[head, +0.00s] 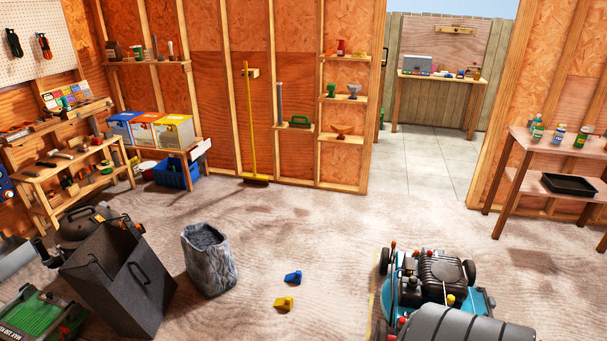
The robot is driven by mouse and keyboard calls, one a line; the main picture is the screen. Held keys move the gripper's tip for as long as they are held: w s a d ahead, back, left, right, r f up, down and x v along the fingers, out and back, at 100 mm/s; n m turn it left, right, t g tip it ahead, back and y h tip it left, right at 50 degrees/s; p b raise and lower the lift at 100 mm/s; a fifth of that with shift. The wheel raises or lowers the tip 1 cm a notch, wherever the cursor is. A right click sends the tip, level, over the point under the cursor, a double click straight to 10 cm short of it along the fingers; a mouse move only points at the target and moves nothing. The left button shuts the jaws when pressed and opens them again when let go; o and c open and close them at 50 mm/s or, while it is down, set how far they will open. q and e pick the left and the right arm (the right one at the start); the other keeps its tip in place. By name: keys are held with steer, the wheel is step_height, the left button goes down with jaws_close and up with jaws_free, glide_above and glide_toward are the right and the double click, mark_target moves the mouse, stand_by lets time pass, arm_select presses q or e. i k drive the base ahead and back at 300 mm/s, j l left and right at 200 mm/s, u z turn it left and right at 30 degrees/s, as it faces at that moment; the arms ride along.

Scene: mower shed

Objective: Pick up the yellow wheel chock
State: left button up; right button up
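The yellow wheel chock (284,303) lies on the sandy floor near the middle bottom of the head view. A blue chock (293,277) of similar shape lies just behind it, a short gap apart. Nothing covers either one. Neither of my grippers shows in the head view.
A grey sack (209,259) and a dark open bin (121,275) stand left of the chocks. A blue mower (440,285) stands to the right. Shelves and a broom (250,120) line the back wall; a doorway opens behind. Floor around the chocks is clear.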

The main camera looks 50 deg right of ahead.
mark_target(286, 304)
steer(key=i+l+z, duration=0.3)
steer(key=i+z, duration=0.7)
steer(key=i+j+z, duration=0.1)
steer(key=i+z, duration=0.4)
steer(key=i, duration=0.2)
